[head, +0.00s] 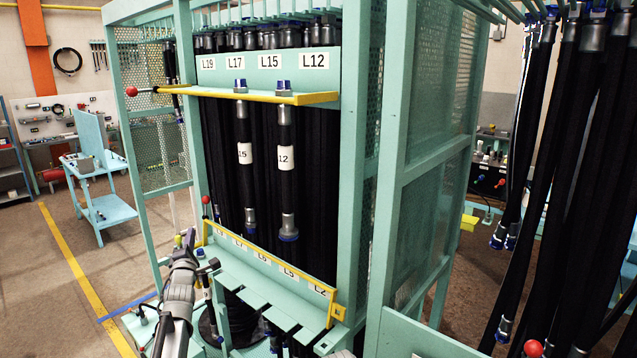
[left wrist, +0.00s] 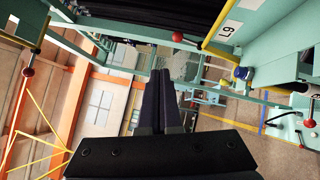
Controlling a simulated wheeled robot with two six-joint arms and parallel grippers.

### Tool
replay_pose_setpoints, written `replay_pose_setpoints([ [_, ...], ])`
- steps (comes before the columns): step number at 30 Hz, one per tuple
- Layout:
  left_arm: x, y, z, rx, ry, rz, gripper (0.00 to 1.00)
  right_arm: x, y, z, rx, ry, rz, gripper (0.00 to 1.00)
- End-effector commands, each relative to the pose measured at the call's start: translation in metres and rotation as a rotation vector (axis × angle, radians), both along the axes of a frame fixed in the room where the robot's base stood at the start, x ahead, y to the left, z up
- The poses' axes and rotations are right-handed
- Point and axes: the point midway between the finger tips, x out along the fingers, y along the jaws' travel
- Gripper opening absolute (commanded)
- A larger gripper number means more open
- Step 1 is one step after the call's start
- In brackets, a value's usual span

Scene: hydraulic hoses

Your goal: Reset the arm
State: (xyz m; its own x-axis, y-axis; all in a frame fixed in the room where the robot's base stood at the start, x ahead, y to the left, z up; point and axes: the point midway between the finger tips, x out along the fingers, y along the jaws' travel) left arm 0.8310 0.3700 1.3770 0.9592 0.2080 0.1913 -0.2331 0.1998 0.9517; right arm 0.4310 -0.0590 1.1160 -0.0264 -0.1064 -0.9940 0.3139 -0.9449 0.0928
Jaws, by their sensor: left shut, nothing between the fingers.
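My left gripper (head: 186,240) is in the lower left of the head view, in front of the left end of the lower label rail. It is shut and empty; its two dark fingers (left wrist: 161,85) lie together in the left wrist view. My right gripper is not in view.
The green rack frame (head: 355,150) stands close ahead, with red-knobbed levers at its left side. More black hoses (head: 590,150) hang at the right. A blue cart (head: 100,195) stands at the left, with open floor (head: 40,290) in front of it.

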Motion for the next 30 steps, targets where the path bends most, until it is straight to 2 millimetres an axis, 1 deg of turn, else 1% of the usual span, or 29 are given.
replay_pose_setpoints([
  [2, 0.000, 0.000, 0.000, 0.000, 0.000, 0.000, 0.00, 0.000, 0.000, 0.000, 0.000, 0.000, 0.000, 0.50],
  [11, -0.008, -0.012, -0.027, 0.100, 0.150, 0.030, 0.00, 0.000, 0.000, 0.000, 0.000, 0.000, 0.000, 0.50],
  [16, -0.017, -0.022, -0.050, 0.189, 0.274, 0.040, 0.00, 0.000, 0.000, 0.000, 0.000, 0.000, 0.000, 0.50],
  [20, -0.029, -0.035, -0.076, 0.291, 0.417, 0.031, 0.00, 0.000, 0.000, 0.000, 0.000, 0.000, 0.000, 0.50],
  [23, -0.044, -0.048, -0.100, 0.392, 0.551, 0.007, 0.00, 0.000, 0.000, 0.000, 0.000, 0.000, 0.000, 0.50],
  [26, -0.067, -0.067, -0.130, 0.524, 0.716, -0.054, 0.00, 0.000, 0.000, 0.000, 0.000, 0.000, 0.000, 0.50],
  [29, -0.105, -0.092, -0.167, 0.705, 0.920, -0.177, 0.00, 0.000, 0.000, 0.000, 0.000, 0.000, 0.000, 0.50],
  [30, -0.124, -0.104, -0.183, 0.788, 1.003, -0.247, 0.00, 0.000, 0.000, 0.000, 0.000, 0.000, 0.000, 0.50],
])
